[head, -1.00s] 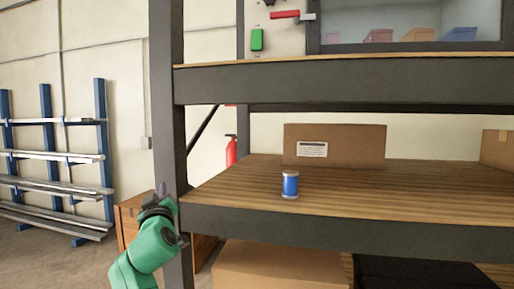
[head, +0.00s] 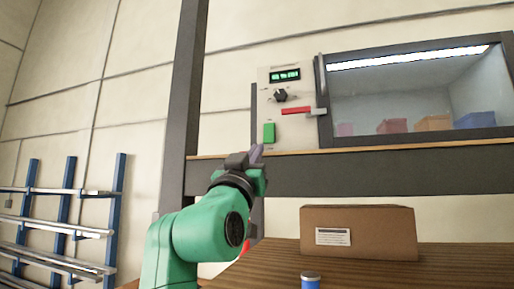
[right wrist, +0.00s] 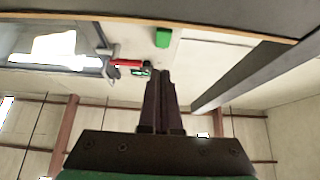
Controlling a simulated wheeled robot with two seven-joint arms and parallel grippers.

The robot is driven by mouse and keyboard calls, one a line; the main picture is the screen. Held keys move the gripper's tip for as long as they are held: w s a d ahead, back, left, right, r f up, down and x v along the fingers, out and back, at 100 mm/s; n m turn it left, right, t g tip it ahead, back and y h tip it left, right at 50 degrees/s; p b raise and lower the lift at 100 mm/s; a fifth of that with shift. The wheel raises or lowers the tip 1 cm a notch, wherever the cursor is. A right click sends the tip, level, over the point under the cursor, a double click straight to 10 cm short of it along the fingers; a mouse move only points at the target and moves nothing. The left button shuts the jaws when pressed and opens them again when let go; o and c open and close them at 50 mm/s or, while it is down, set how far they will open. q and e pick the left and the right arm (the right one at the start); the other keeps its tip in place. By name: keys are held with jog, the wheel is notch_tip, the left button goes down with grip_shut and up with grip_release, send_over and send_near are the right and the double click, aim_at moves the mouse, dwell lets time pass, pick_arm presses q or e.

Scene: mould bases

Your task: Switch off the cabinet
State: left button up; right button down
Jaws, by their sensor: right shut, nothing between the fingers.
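The cabinet (head: 322,92) stands on the upper shelf, with a lit window. Its pale control panel (head: 265,95) carries a lit green display (head: 285,75), a black knob (head: 280,95), a red bar (head: 296,111) and a green button (head: 269,132). My right gripper (head: 257,152) is shut and empty, pointing up, and appears just below the green button in the head view. In the right wrist view its closed fingers (right wrist: 161,76) point towards the panel; the green button (right wrist: 163,38) and red bar (right wrist: 127,63) show there. Contact with the button cannot be told. My left gripper is not in view.
The upper shelf edge (head: 350,172) and the dark upright post (head: 190,90) are close to my right arm. A cardboard box (head: 370,232) and a blue can (head: 310,281) stand on the lower shelf. A blue rack (head: 62,205) stands at the left.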

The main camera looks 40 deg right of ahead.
aim_at(270, 139)
jog(key=w+d+r+p, duration=0.1)
jog(key=w+d+p, duration=0.1)
jog(key=w+d+r+p, duration=0.1)
jog(key=w+d+p, duration=0.1)
jog(key=d, duration=0.1)
jog(key=w+d+r+p, duration=0.1)
jog(key=d+p, duration=0.1)
jog(key=d, duration=0.1)
jog(key=shift+w+d+r, duration=0.1)
jog(key=shift+w+r, duration=0.25)
jog(key=shift+w, duration=0.05)
